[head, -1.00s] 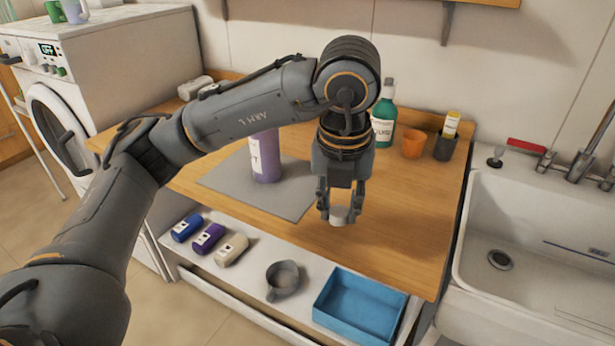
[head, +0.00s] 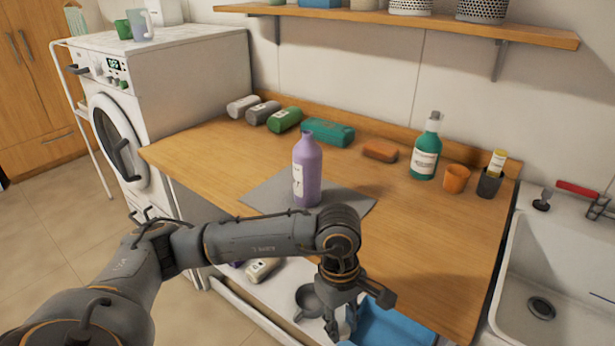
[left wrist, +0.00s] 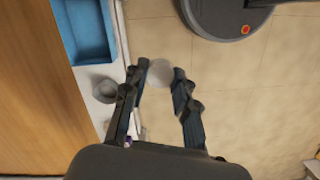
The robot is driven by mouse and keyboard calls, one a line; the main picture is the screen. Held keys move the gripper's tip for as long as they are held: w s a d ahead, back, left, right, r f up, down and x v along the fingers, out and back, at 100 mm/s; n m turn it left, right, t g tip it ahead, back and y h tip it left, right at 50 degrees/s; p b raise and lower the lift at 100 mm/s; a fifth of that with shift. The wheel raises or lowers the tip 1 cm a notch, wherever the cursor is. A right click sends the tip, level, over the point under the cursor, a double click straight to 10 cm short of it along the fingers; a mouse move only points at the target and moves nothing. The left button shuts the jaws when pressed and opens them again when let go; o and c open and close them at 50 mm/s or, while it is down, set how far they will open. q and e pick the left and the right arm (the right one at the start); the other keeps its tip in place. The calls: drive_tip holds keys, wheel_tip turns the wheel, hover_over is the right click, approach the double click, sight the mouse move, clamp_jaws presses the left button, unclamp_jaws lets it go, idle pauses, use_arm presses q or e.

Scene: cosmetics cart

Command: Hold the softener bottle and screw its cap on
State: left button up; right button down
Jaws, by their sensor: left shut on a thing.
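The softener bottle (head: 307,172) is purple with a white label. It stands upright on a grey mat (head: 262,193) on the wooden worktop, and its narrow neck is bare. My left gripper (head: 340,328) is low in front of the worktop's edge, nearer to me than the bottle and well apart from it. In the left wrist view it is shut on a pale round cap (left wrist: 159,73) between its fingertips. The cap is mostly hidden by the fingers in the head view. My right gripper is not in view.
Several lying bottles and a green box (head: 328,131) line the back. A blue bin (head: 385,325) and grey jug (head: 308,300) are on the lower shelf.

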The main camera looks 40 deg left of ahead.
use_arm(q)
drive_tip(key=s+a+f+m+g+y, duration=0.1)
drive_tip(key=s+f+m, duration=0.6)
drive_tip(key=m, duration=0.6)
drive_tip(key=shift+a+f+m+y+p, duration=0.35)
drive_tip(key=shift+f+p, duration=0.1)
drive_tip(key=shift+f, duration=0.15)
